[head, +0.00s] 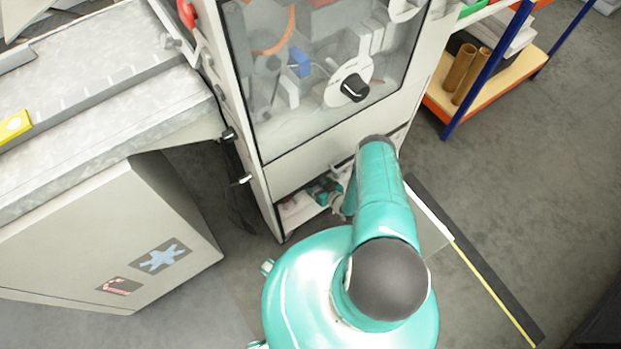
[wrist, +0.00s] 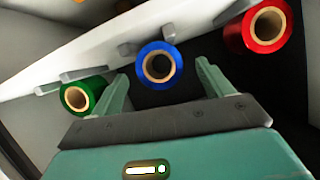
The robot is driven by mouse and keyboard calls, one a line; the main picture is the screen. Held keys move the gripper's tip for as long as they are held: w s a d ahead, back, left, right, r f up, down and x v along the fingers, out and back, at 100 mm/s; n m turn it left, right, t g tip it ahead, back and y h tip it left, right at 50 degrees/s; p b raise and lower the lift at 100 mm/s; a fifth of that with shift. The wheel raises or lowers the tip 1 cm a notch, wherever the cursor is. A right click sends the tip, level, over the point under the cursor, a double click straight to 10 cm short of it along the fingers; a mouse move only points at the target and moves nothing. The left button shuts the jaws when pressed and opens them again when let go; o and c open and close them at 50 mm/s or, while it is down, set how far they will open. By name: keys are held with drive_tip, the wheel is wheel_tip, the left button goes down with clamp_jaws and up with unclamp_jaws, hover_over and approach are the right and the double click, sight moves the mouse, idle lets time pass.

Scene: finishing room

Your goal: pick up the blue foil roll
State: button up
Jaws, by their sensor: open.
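The blue foil roll (wrist: 172,54) shows in the wrist view, its round end with a pale core facing the camera, in front of a white panel. My gripper (wrist: 161,78) is open, with one finger to the left of the blue roll and one to the right. The roll appears just beyond or between the fingertips; I cannot tell its exact depth. In the head view my gripper (head: 335,195) is small and partly hidden by my arm, at the low opening of the white machine. The blue roll cannot be made out there.
A green roll (wrist: 68,97) sits close to the left finger, and a red roll (wrist: 286,22) is at the upper right. The white machine (head: 290,180) stands ahead. A grey cabinet (head: 110,230) is at the left, and a shelf rack (head: 437,100) at the right. Open floor (head: 530,190) lies at the right.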

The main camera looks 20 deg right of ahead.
drive_tip(key=shift+x, duration=0.85)
drive_tip(key=c, duration=1.1)
drive_tip(key=shift+r, duration=0.1)
